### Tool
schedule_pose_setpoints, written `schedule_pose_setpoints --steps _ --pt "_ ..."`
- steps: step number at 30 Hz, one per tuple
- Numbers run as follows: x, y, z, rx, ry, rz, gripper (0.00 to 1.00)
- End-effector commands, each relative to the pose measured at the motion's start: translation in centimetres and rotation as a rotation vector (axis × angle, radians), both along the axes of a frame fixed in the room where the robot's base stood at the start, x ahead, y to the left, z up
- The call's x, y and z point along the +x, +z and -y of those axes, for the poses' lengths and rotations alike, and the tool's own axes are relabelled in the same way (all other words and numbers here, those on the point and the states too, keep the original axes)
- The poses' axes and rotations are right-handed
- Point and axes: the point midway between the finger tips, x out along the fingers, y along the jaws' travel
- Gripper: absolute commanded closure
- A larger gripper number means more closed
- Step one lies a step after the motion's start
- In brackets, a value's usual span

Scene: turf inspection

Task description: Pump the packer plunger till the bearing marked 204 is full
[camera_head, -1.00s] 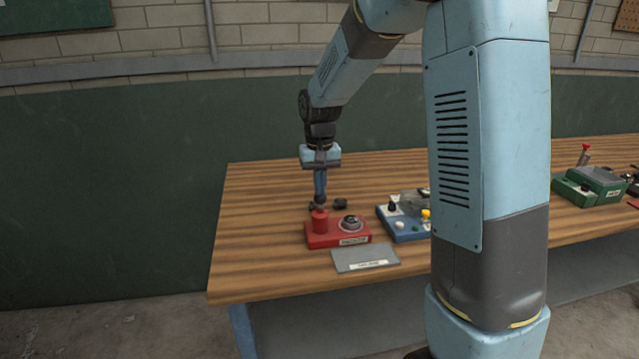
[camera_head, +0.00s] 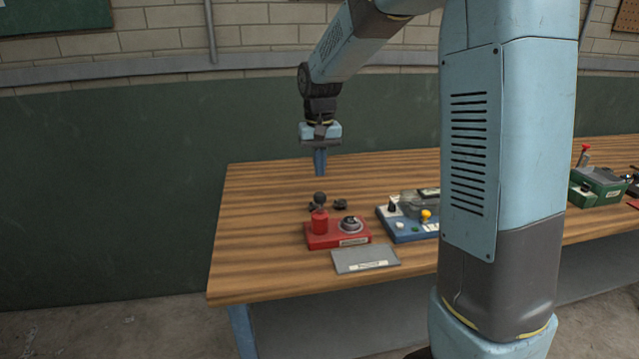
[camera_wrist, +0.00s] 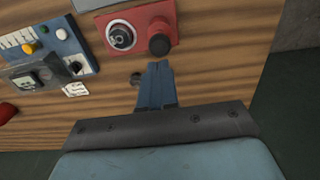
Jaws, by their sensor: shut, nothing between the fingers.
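The red bearing packer (camera_head: 322,240) sits near the left end of the wooden bench and also shows at the top of the wrist view (camera_wrist: 145,14). Its plunger has a round dark knob (camera_head: 319,198) standing above a red cylinder (camera_head: 319,222); the wrist view shows the knob (camera_wrist: 160,45) from above. A ring-shaped bearing (camera_head: 350,223) sits on the packer beside the cylinder. The label on the packer is too small to read, and the bearing's fill cannot be told. My gripper (camera_head: 320,174) is shut and empty, above and apart from the knob, fingers pointing down.
A grey plate (camera_head: 352,263) with a label lies in front of the packer. A blue and white box (camera_head: 405,232) with a yellow knob stands to its right, partly behind my arm. Small dark pieces (camera_head: 340,204) lie behind the packer. The bench's left part is clear.

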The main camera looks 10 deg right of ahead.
Motion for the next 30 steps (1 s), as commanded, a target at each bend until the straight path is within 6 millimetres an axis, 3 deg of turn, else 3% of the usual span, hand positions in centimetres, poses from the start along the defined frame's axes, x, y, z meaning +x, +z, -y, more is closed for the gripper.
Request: schedule_pose_setpoints --steps 6,12,30 --pt "0.1 4.1 0.0 0.001 0.0 0.004 1.0" --pt "0.1 6.2 0.0 0.0 0.0 0.003 1.0" --pt "0.1 6.7 0.1 0.0 -0.001 0.003 1.0"
